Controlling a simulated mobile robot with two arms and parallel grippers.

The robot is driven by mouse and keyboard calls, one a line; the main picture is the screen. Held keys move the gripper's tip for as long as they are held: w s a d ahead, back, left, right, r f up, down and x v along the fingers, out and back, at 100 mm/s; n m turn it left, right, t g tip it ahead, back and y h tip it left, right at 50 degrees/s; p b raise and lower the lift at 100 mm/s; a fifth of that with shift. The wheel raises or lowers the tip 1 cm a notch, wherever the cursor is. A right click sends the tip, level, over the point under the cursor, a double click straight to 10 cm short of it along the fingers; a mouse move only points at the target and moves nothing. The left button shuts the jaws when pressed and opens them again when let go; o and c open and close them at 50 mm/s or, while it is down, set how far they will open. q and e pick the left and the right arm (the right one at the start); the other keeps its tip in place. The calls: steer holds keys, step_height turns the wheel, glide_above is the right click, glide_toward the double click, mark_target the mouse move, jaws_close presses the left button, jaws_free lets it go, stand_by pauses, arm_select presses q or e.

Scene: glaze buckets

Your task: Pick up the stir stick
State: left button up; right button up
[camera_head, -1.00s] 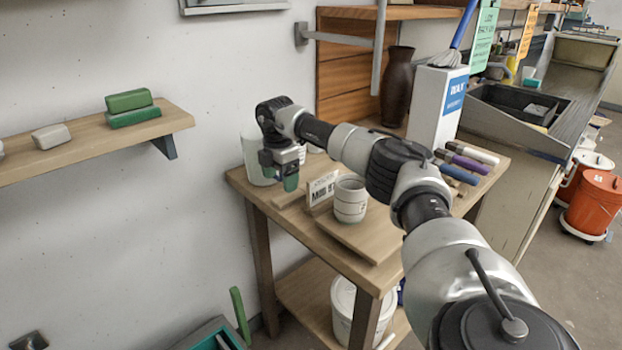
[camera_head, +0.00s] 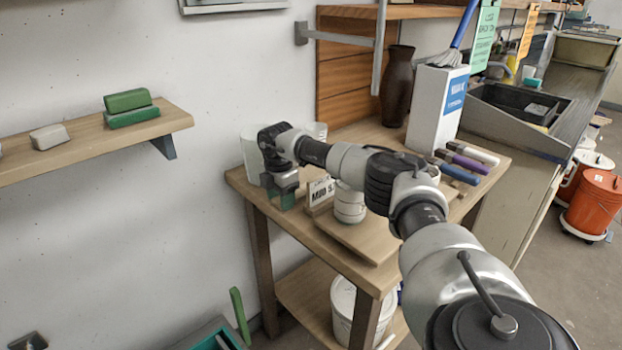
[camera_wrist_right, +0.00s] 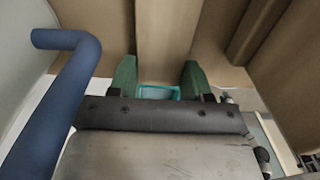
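My right gripper (camera_head: 282,201) points down over the near-left part of the wooden table, beside a small lettered sign (camera_head: 321,191). In the wrist view its green fingers (camera_wrist_right: 160,72) are apart, with a light wooden strip (camera_wrist_right: 164,28) running between and beyond them. I cannot tell whether this strip is the stir stick or whether the fingers touch it. A teal outline shows between the fingers. A blue bent rod (camera_wrist_right: 62,95) passes close on the left of the wrist view. My left gripper is not in view.
A white cup (camera_head: 349,204) stands on a board just right of the sign. A pale bucket (camera_head: 250,158) stands behind my wrist. A green stick (camera_head: 240,315) leans low at the left.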

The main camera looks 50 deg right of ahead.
steer(key=c, duration=0.5)
